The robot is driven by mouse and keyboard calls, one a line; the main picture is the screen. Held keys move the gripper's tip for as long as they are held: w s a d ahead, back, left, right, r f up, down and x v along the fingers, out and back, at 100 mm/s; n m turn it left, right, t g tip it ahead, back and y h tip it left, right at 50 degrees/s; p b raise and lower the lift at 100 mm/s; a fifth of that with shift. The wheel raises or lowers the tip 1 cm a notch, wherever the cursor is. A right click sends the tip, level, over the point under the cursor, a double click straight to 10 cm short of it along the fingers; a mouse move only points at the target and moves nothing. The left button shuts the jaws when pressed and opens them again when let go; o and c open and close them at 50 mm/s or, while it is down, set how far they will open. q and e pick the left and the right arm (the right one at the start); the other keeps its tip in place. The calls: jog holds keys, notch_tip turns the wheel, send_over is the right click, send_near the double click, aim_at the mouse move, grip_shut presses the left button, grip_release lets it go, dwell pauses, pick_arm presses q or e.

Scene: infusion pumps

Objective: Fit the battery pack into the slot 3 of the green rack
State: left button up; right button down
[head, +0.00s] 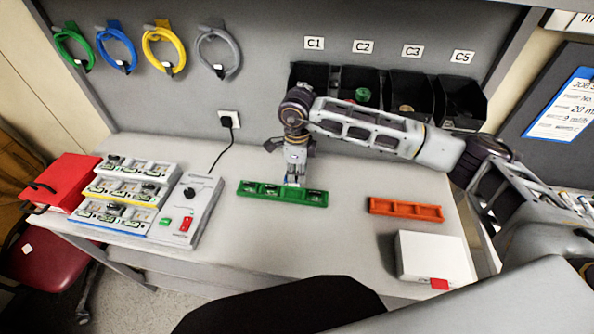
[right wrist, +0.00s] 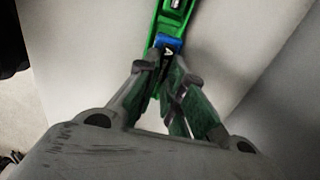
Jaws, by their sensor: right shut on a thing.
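The green rack (head: 270,199) lies on the table in the middle of the head view. Its slots at the left end and right end hold small dark items. My right gripper (head: 292,182) points down over the rack, right of its middle. In the right wrist view its fingers (right wrist: 166,68) are shut on the battery pack (right wrist: 168,43), whose blue part with a white mark shows at the fingertips. The pack is at the green rack (right wrist: 154,30); how deep it sits, and in which slot, is hidden. My left gripper is not in view.
An orange rack (head: 405,209) and a white box (head: 433,256) lie to the right. A grey device (head: 190,212) and stacked trays (head: 130,190) stand left. Black bins (head: 358,80) hang behind my right arm. The table before the green rack is clear.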

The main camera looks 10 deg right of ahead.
jog(key=shift+f+b, duration=0.35)
jog(key=shift+f, duration=0.8)
jog(key=shift+f+b, duration=1.8)
jog(key=shift+f, duration=0.15)
jog(key=shift+f+b, duration=0.3)
jog(key=shift+b, duration=0.15)
jog(key=c, duration=1.5)
grip_release()
jog(key=shift+o, duration=0.2)
jog(key=shift+r, duration=0.15)
jog(key=shift+r, duration=3.6)
